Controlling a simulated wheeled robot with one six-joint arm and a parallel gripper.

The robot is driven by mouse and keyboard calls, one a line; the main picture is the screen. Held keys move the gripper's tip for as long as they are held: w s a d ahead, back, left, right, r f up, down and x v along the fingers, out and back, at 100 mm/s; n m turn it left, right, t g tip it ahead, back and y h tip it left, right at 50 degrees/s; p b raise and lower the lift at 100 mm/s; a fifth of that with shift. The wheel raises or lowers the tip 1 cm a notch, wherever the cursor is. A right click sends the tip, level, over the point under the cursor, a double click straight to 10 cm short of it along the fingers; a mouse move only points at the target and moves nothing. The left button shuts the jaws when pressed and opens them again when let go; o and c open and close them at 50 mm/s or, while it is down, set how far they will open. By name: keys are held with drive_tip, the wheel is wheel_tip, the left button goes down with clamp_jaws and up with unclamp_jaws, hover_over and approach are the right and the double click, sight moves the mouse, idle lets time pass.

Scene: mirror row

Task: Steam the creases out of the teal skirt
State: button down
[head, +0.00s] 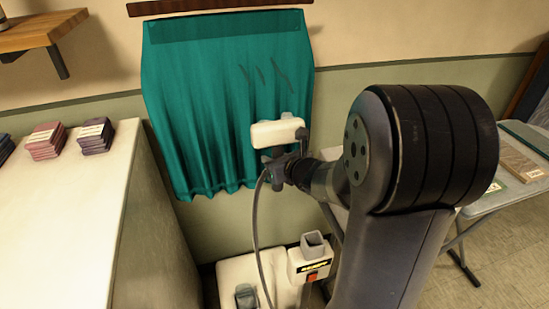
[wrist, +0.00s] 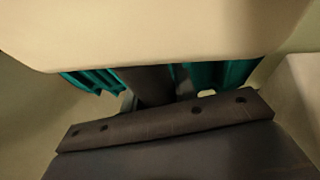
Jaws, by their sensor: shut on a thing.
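The teal skirt (head: 205,105) hangs from a dark wooden rail (head: 220,5) on the wall in the head view. Several dark crease lines show on its upper right part. My gripper (head: 285,163) is shut on the steamer head (head: 278,132), a cream block held in front of the skirt's lower right part. I cannot tell whether it touches the cloth. My arm hides the area right of the skirt's hem.
The white steamer base (head: 310,262) with a red switch stands on the floor below the skirt. A cream counter (head: 65,210) with folded cloth stacks (head: 95,136) is at left. A table (head: 510,170) with flat boards is at right. A wooden shelf (head: 42,32) is at upper left.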

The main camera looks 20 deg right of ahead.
sight(276, 120)
drive_tip(key=shift+r+p, duration=1.7)
drive_tip(key=shift+r, duration=0.15)
drive_tip(key=shift+r+p, duration=3.85)
drive_tip(key=shift+r, duration=1.05)
drive_tip(key=shift+s+f, duration=0.2)
drive_tip(key=shift+s, duration=0.05)
drive_tip(key=shift+s+b, duration=0.5)
drive_tip(key=shift+s, duration=1.75)
